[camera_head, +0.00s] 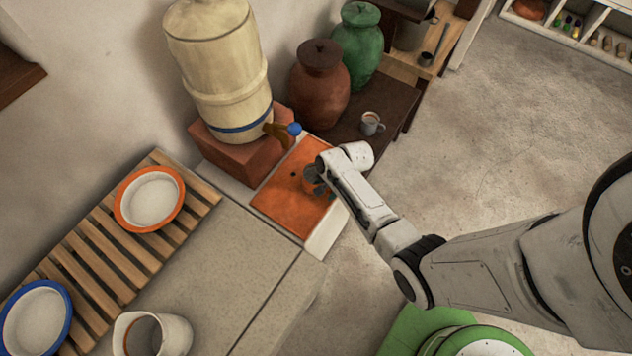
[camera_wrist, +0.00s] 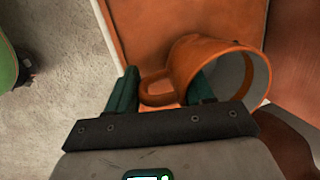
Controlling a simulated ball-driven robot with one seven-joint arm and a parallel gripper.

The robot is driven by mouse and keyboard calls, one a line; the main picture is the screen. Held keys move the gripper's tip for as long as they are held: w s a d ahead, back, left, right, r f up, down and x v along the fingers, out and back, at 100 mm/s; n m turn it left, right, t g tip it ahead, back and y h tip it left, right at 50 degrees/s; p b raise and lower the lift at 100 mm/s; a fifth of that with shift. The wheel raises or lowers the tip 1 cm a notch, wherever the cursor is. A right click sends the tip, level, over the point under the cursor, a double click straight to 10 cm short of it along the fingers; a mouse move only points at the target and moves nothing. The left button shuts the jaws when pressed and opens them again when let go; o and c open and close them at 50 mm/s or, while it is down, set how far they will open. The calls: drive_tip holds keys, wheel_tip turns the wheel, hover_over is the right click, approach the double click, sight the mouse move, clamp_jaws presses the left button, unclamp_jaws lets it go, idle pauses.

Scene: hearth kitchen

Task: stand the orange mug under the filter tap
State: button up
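The orange mug (camera_wrist: 184,64) is at the right in the wrist view, its grey inside facing right and its handle (camera_wrist: 152,92) facing left. It shows small in the head view (camera_head: 310,174), over the orange tray (camera_head: 284,205) and partly hidden by my arm. My gripper (camera_wrist: 164,88) has its green fingers apart, one on each side of the handle; the right finger overlaps the mug's side. I cannot tell if they touch it. The filter tap (camera_head: 278,131), with a blue knob, sticks out from the cream filter (camera_head: 222,75), up and left of the mug.
The filter stands on a brick block (camera_head: 237,157). A brown jar (camera_head: 318,85), a green jar (camera_head: 357,45) and a grey mug (camera_head: 371,123) are behind the tray. A wooden rack (camera_head: 100,245) with bowls and a white mug (camera_head: 165,335) are at the left.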

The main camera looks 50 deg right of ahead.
clamp_jaws()
drive_tip(key=shift+r, duration=0.15)
